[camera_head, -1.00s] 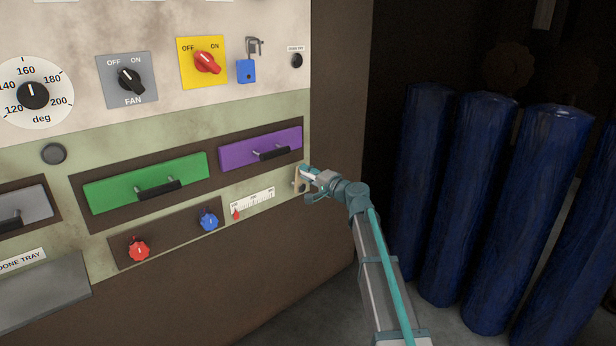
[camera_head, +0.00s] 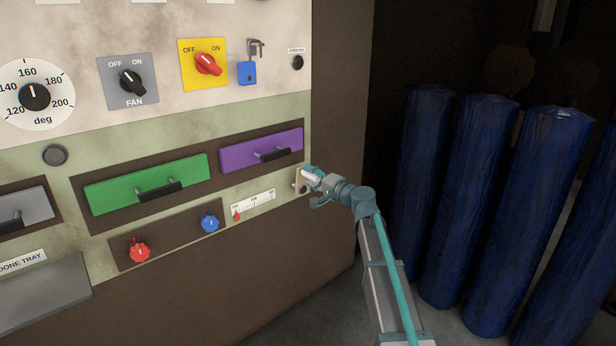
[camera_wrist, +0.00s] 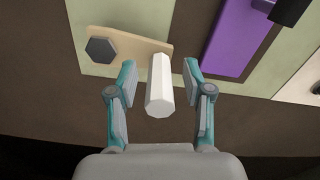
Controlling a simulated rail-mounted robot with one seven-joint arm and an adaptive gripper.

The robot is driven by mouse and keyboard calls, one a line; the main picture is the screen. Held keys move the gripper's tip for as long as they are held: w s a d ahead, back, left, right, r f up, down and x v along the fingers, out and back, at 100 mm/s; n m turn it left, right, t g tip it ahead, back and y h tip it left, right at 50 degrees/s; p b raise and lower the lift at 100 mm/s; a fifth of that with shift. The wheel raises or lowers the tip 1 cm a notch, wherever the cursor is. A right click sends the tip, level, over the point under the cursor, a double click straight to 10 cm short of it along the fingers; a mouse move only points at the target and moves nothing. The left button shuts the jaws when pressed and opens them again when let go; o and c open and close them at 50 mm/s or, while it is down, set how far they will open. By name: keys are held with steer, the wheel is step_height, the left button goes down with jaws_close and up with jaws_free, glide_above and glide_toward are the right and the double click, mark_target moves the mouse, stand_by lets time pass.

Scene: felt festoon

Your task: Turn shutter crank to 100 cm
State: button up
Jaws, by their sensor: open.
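The shutter crank shows in the wrist view as a tan arm (camera_wrist: 135,48) with a dark hexagonal hub (camera_wrist: 101,50) at its left and a pale faceted handle (camera_wrist: 160,88) at its right end. In the head view the crank plate (camera_head: 298,182) sits at the panel's right edge, partly hidden by my gripper (camera_head: 312,184). In the wrist view my gripper (camera_wrist: 160,88) is open, with one finger on each side of the handle and a visible gap to both. A small scale (camera_head: 254,205) with a red pointer (camera_head: 237,217) near its left end sits left of the crank; its numbers are unreadable.
A purple drawer (camera_head: 261,151) is just above the scale, with a green drawer (camera_head: 147,182) to its left. Blue (camera_head: 209,222) and red (camera_head: 139,251) knobs sit below. Several blue rolls (camera_head: 527,205) stand right of my arm. The floor shows between the cabinet and rolls.

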steer(key=v, duration=1)
